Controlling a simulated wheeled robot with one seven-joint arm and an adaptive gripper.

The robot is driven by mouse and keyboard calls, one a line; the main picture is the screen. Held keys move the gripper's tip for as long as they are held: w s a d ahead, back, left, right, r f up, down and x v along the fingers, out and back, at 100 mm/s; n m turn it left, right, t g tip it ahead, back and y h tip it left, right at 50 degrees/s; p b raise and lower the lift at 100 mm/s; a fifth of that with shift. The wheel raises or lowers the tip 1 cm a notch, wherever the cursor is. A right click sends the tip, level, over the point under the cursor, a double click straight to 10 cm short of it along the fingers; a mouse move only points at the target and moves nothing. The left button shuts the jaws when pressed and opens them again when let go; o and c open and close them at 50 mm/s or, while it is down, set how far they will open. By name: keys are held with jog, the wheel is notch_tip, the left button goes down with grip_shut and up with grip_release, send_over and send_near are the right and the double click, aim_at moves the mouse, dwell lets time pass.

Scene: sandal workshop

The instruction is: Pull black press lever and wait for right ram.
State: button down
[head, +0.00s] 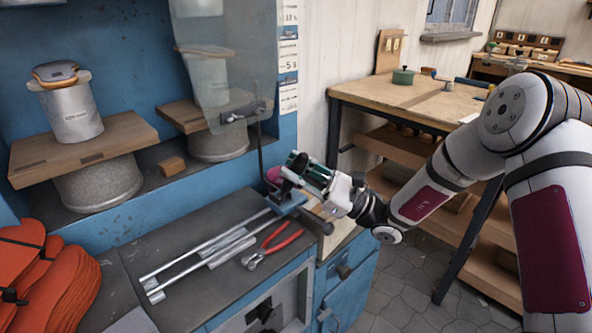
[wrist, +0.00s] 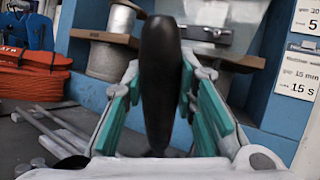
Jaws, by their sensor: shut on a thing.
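My gripper (head: 306,172) is at the right front corner of the blue press, shut on a black lever handle. In the wrist view the black handle (wrist: 160,85) stands upright between the green-padded fingers. A thin dark rod (head: 261,145) rises behind the gripper to a bracket on the press. The right ram (head: 208,66) is a pale cylinder partly behind a clear guard, above a wooden board (head: 183,116) on a grey drum. The left cylinder (head: 72,112) stands on another board with an orange-and-grey piece on top.
Red-handled pliers (head: 272,246) and metal rails (head: 205,252) lie on the dark bench. Orange sole-shaped sheets (head: 50,285) are stacked at the lower left. A wooden workbench (head: 400,100) stands behind my arm.

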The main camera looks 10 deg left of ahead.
jog(key=shift+d+f, duration=0.1)
jog(key=shift+f, duration=0.05)
jog(key=c, duration=1.3)
grip_release()
jog(key=shift+d, duration=0.1)
jog(key=v, duration=1.2)
